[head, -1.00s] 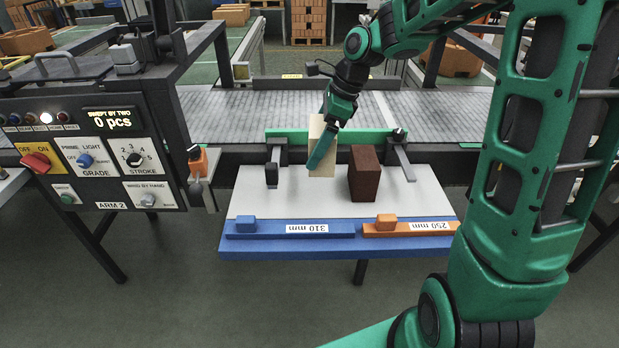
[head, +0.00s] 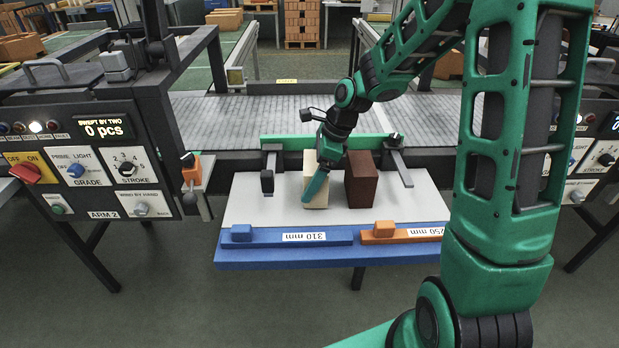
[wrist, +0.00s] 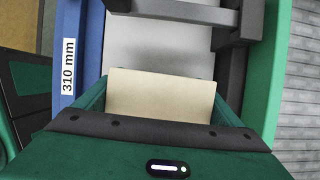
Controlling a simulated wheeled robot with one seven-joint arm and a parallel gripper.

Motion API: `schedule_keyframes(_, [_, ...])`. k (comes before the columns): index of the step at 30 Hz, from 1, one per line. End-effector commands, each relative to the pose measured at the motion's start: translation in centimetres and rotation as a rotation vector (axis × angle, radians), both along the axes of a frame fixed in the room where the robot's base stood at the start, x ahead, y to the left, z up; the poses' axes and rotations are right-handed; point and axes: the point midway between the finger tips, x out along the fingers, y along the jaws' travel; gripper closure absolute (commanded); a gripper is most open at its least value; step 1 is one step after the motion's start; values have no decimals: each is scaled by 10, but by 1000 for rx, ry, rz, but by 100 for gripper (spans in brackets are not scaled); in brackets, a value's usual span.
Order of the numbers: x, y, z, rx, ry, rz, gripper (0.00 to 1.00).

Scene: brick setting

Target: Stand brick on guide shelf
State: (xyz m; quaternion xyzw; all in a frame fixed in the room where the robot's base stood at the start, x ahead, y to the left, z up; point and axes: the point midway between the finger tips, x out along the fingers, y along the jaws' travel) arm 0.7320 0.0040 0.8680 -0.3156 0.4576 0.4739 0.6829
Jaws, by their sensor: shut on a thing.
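A cream brick (head: 309,170) is upright over the left-middle of the grey guide shelf (head: 255,211). My gripper (head: 313,190) is shut on it, with a green finger across its face. Its lower end is at or very close to the shelf; I cannot tell if it touches. In the wrist view the cream brick's flat end (wrist: 160,95) sits between my fingers. A dark brown brick (head: 361,180) stands upright on the shelf, just right of the cream one, with a narrow gap. A green guide bar (head: 285,141) runs along the back of the shelf.
A blue 310 mm strip (head: 265,237) and an orange 250 mm strip (head: 385,233) lie along the shelf's front. Dark clamps (head: 267,182) flank the bricks. A roller conveyor (head: 240,115) lies behind. A control panel (head: 90,170) stands left. The shelf's right part is bare.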

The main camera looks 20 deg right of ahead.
Motion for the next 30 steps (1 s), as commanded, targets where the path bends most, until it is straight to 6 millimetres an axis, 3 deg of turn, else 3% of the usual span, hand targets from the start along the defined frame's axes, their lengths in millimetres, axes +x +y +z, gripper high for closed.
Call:
schedule_keyframes(10, [0, 0, -4, 0, -1, 1, 53])
schedule_keyframes(11, [0, 0, -5, 0, 0, 0, 9])
schedule_keyframes(12, [0, 0, -5, 0, -1, 0, 0])
schedule_keyframes(22, [0, -2, 0, -1, -2, -1, 0])
schedule_keyframes(30, [-5, -18, 40, -2, -5, -2, 0])
